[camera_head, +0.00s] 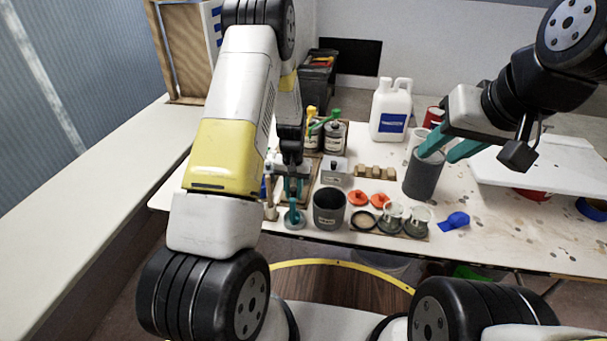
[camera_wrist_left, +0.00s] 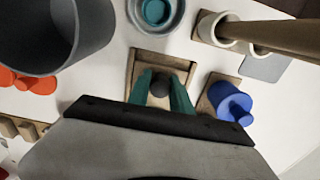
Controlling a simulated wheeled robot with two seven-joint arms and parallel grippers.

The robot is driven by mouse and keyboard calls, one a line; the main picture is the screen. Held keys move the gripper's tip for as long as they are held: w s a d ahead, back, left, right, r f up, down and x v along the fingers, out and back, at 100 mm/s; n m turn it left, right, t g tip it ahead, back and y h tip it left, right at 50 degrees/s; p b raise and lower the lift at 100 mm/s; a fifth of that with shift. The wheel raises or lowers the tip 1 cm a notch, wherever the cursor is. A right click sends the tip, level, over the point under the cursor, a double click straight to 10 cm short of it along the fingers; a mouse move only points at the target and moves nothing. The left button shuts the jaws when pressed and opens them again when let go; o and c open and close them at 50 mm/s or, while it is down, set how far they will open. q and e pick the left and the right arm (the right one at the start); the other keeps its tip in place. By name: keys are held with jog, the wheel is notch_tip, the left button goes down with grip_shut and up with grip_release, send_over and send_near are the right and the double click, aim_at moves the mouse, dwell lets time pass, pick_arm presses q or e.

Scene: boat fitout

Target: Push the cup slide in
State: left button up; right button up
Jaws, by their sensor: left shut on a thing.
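The cup slide shows in the left wrist view as a small wooden frame (camera_wrist_left: 163,56) with a dark round knob (camera_wrist_left: 160,87) inside it. My left gripper (camera_wrist_left: 160,95) has its teal fingers closed on either side of the knob. In the head view my left gripper (camera_head: 293,187) is low over the table, and the slide is mostly hidden behind it. My right gripper (camera_head: 437,155) has its teal fingers apart at the rim of a dark grey cylinder (camera_head: 425,178); I cannot tell whether they touch it.
A grey cup (camera_head: 329,209) stands just right of my left gripper. A dish with a teal piece (camera_head: 293,217) is in front of it. A blue knobbed piece (camera_wrist_left: 230,102) sits beside the slide. Jars (camera_head: 391,215), orange caps (camera_head: 358,198) and a white jug (camera_head: 390,110) are further right.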

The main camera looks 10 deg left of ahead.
pick_arm(q)
jog(key=shift+w+d, duration=0.15)
jog(key=shift+w, duration=4.9)
jog(key=o, duration=1.9)
jog(key=shift+s, duration=0.1)
jog(key=shift+o, duration=0.2)
jog(key=shift+r, duration=3.5)
